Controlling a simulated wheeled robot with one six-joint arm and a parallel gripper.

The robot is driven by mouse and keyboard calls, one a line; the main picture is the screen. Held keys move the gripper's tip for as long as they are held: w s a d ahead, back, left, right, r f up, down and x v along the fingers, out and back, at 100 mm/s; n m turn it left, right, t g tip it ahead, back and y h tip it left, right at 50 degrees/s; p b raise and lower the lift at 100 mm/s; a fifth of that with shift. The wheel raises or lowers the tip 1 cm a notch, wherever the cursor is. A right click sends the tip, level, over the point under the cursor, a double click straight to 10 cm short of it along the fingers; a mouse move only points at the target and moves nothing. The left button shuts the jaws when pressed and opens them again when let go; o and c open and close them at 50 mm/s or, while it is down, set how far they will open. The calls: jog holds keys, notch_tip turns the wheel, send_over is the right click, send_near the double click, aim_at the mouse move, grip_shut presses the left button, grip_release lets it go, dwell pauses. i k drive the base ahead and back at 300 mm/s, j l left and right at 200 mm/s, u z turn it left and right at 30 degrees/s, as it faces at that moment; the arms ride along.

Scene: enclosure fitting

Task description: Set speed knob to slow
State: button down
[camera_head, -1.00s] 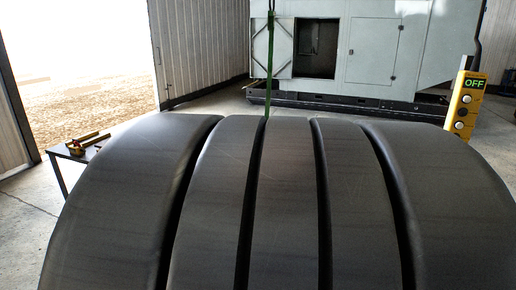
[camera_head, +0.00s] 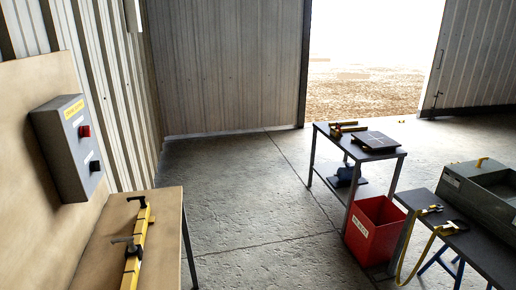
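A grey control box (camera_head: 62,150) is mounted on a tan board at the left. Its front face is seen at a steep angle and carries a yellow label (camera_head: 74,108), a red button (camera_head: 84,131) and a black knob or switch (camera_head: 95,166) below it. The label's writing is too small to read. I cannot tell whether the black part is the speed knob, or its setting. My gripper is not in view.
A tan bench (camera_head: 170,215) below the box bears a yellow bar (camera_head: 138,250) with black handles. A dark table (camera_head: 400,153), a red bin (camera_head: 372,235) and a table with a grey toolbox (camera_head: 480,190) stand right. Open concrete floor (camera_head: 235,195) lies between.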

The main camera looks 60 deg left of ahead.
aim_at(95, 166)
jog(key=u, duration=4.35)
jog(key=i+l, duration=0.25)
jog(key=l, duration=0.2)
jog(key=i+l, duration=0.2)
jog(key=l, duration=0.2)
jog(key=i+l, duration=0.25)
jog(key=l, duration=0.2)
jog(key=i+l, duration=0.25)
jog(key=l, duration=0.2)
